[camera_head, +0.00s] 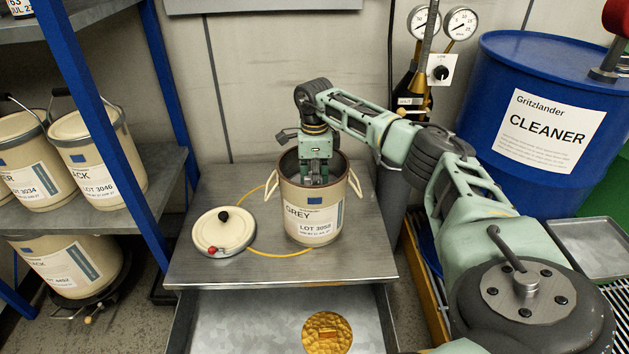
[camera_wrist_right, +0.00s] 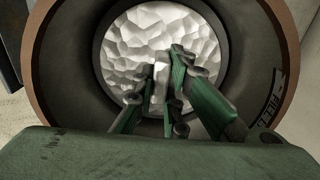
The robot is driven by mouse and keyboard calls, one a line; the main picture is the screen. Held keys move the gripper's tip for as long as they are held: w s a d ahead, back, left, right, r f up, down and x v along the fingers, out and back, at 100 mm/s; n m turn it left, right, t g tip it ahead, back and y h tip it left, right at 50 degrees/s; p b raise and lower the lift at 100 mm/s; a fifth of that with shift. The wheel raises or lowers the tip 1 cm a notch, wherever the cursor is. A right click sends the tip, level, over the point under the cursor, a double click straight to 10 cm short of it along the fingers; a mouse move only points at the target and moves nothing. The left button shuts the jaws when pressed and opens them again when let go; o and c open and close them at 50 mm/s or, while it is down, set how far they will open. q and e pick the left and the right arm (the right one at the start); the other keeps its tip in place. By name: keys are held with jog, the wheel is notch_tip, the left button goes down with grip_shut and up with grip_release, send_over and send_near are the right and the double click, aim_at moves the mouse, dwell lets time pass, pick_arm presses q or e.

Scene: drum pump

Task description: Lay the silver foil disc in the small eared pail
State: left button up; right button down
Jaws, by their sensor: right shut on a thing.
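The small eared pail (camera_head: 312,215) is cream, labelled GREY, LOT 3052, and stands upright on the metal table with an ear on each side. My right gripper (camera_head: 318,181) reaches down into its mouth from above. In the right wrist view, the silver foil disc (camera_wrist_right: 147,30) shows as a crinkled round inside the pail (camera_wrist_right: 62,75), at or near its bottom. My right gripper (camera_wrist_right: 163,97) is shut on a small pale tab at the middle of the disc. I cannot tell whether the disc touches the bottom. My left gripper is not in view.
A cream lid (camera_head: 224,232) with a black knob lies left of the pail, by a yellow ring. A gold foil disc (camera_head: 327,333) lies in the tray below. Shelves with pails (camera_head: 95,160) stand left; a blue CLEANER drum (camera_head: 500,75) stands right.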

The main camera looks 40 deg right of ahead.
jog(key=shift+f, duration=0.15)
jog(key=c, duration=1.8)
grip_release()
jog(key=shift+o, duration=0.2)
